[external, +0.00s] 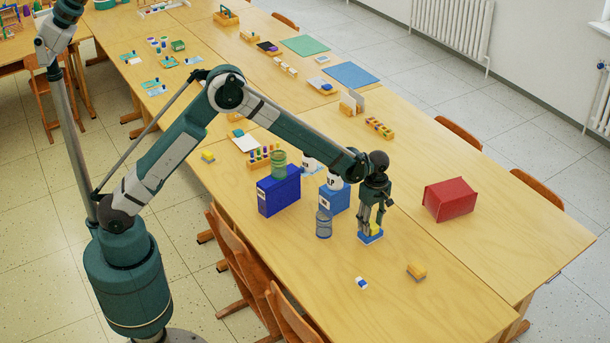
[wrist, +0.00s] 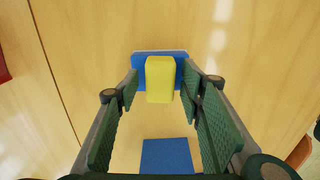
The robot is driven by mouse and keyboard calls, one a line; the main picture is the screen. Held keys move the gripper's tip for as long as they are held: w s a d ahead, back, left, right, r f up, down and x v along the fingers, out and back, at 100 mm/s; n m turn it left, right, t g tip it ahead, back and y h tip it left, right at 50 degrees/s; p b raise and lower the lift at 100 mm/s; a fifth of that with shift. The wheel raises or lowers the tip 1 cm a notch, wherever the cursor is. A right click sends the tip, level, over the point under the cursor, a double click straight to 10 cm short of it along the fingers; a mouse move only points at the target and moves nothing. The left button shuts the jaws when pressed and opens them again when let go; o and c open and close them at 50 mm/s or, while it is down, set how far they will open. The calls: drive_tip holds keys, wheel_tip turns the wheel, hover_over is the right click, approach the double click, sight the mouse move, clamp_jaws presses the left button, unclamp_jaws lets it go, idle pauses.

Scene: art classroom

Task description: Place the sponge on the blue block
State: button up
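The yellow sponge (wrist: 160,78) is between the fingers of my gripper (wrist: 160,78), with a narrow gap showing on each side. The sponge sits over the flat blue block (wrist: 138,60), which is wider than it and shows on both sides. In the external view my gripper (external: 372,218) points down around the sponge (external: 376,228), above the blue block (external: 370,238) on the table. The fingers look open. The sponge appears to rest on the block, but the contact between them is hidden.
A blue box (external: 335,201), a darker blue box (external: 278,192) and a blue can (external: 324,225) stand left of my gripper. A red box (external: 449,200) is at right. A small eraser (external: 362,283) and a yellow-topped block (external: 417,271) lie nearer the front. The table between them is clear.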

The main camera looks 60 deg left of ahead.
wheel_tip(320, 180, up, 12)
drive_tip(key=p, duration=0.1)
drive_tip(key=shift+f, duration=0.2)
idle(0.3)
idle(0.5)
drive_tip(key=s+a+r+m+t, duration=0.3)
drive_tip(key=s+a+r+m, duration=0.5)
drive_tip(key=s+a+r, duration=1.15)
drive_tip(key=s+a+m+t, duration=0.1)
drive_tip(key=s+a+m, duration=0.2)
drive_tip(key=s, duration=0.6)
drive_tip(key=s+a+m+t, duration=0.1)
drive_tip(key=s+a+m, duration=0.2)
drive_tip(key=s, duration=0.6)
drive_tip(key=s+a+m+t, duration=0.2)
drive_tip(key=s+a+m, duration=0.2)
drive_tip(key=s, duration=0.6)
drive_tip(key=shift+a+r, duration=0.25)
drive_tip(key=shift+r, duration=0.2)
